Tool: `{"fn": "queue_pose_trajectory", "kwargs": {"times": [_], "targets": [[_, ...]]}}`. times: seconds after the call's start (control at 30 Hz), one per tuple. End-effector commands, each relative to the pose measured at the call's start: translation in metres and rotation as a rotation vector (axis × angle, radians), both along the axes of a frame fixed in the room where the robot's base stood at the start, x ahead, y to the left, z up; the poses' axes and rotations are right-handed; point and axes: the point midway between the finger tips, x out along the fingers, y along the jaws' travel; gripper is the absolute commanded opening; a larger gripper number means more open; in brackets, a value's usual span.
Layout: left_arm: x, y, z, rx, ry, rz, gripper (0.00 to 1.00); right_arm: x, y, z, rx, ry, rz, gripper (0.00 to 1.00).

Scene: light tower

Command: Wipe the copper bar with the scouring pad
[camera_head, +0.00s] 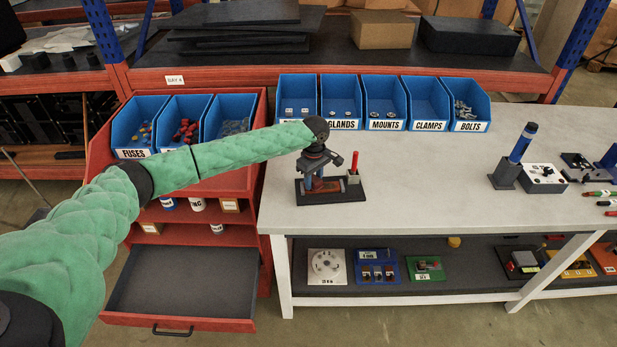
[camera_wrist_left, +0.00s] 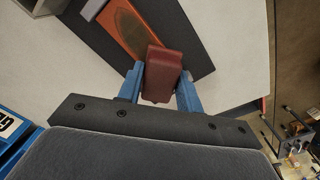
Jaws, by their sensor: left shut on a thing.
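My left gripper (camera_head: 318,168) is over the black base plate (camera_head: 350,195) near the bench's left end. In the left wrist view, its blue fingers (camera_wrist_left: 159,84) are shut on the dark red scouring pad (camera_wrist_left: 162,76). The orange copper bar (camera_wrist_left: 125,22) lies on the black plate, with a dark patch on its face. The pad is at the bar's near end and overlaps it in this view; I cannot tell whether they touch. My right gripper is not in view.
A small holder with a red-handled tool (camera_head: 353,167) stands on the plate, right of the gripper. Blue bins (camera_head: 384,118) line the back. The middle bench top (camera_head: 430,165) is clear.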

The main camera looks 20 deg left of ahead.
Motion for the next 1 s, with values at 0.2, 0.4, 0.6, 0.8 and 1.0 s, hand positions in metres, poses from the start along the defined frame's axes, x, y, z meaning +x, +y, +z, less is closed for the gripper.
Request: {"fn": "queue_pose_trajectory", "kwargs": {"times": [0.2,0.4,0.6,0.8,1.0], "targets": [[0.004,-0.011,0.001,-0.001,0.000,0.000,0.17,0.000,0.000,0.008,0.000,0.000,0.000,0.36],[0.006,-0.017,0.001,-0.001,0.000,-0.001,0.17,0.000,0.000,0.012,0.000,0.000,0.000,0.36],[0.011,-0.031,0.000,-0.001,0.002,-0.001,0.17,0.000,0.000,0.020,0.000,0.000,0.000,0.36],[0.016,-0.042,-0.001,0.000,0.001,-0.001,0.17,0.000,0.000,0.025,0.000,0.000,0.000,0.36],[0.018,-0.046,-0.002,0.000,0.001,0.000,0.17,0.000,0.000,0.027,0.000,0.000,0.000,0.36]]}}
